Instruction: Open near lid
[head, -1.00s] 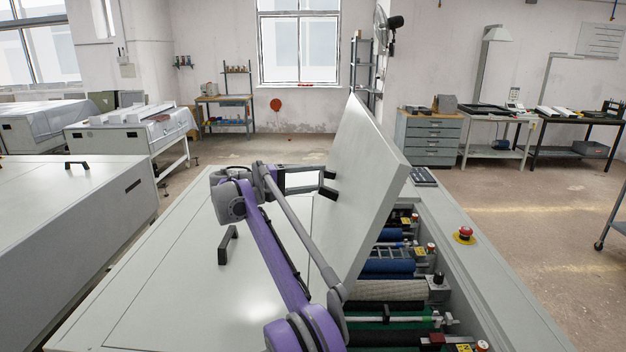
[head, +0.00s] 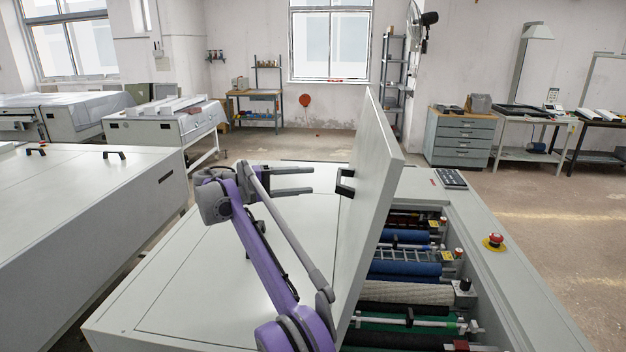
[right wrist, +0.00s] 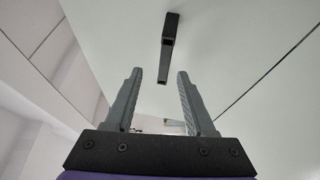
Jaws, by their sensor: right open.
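The near lid (head: 372,200) of the machine stands raised and steep in the head view, its top leaning a little to the right. Its black handle (head: 346,183) is on the left face. My right gripper (head: 312,180) is open and empty, left of the handle with a gap between them. In the right wrist view the handle (right wrist: 169,50) lies ahead of the open fingers (right wrist: 160,75), beyond the fingertips. My left gripper is not in view.
Right of the lid, the open bay shows blue rollers (head: 405,268) and other rollers. A red emergency button (head: 494,240) sits on the right rim. A flat closed cover (head: 190,290) lies under my right arm. Another long machine (head: 90,220) stands at left.

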